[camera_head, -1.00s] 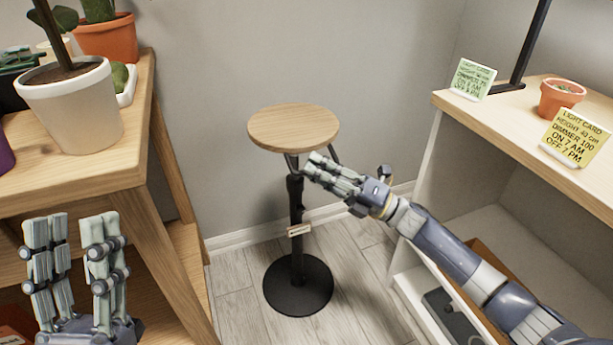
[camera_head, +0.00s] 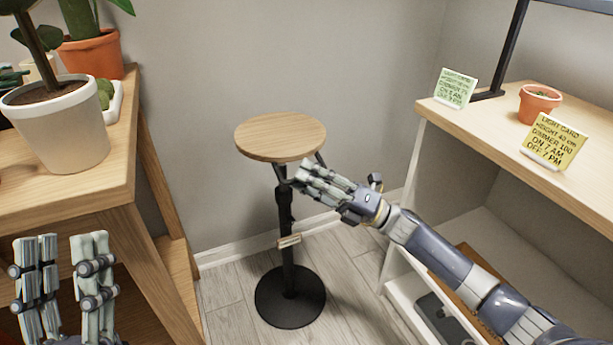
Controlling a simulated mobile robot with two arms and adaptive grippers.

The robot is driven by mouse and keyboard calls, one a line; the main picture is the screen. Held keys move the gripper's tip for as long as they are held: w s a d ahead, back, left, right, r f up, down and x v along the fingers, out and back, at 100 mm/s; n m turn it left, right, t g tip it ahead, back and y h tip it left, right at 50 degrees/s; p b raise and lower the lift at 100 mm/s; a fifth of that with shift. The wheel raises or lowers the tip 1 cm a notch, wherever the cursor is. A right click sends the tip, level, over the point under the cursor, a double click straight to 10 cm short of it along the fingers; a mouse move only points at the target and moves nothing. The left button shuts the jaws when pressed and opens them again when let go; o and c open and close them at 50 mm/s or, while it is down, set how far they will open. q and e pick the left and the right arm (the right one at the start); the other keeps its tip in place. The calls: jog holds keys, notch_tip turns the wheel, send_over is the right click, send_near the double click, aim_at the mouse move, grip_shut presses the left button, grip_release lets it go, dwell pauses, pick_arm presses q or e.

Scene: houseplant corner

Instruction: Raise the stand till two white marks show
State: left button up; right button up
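The stand has a round wooden top (camera_head: 281,137), a black pole (camera_head: 287,215) and a round black base (camera_head: 290,298) on the floor. A small pale tag (camera_head: 289,241) sits on the pole at about mid height. I make out no white marks on the pole. My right gripper (camera_head: 301,177) is just below the top, beside the upper pole and brackets. Its fingers are seen from the side, so I cannot tell whether they touch or grip the stand. My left gripper (camera_head: 64,265) is open and empty at the lower left, fingers pointing up, away from the stand.
A wooden shelf (camera_head: 120,192) on the left holds a white pot (camera_head: 58,125) and a terracotta pot (camera_head: 92,54). The right shelf (camera_head: 480,135) holds a green card (camera_head: 455,88), a yellow card (camera_head: 552,143) and a small pot (camera_head: 538,103). Walls stand close behind the stand.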

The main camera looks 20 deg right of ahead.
jog(key=v, duration=1.1)
jog(key=shift+d, duration=0.25)
jog(key=shift+s+d, duration=0.1)
jog(key=shift+s, duration=0.05)
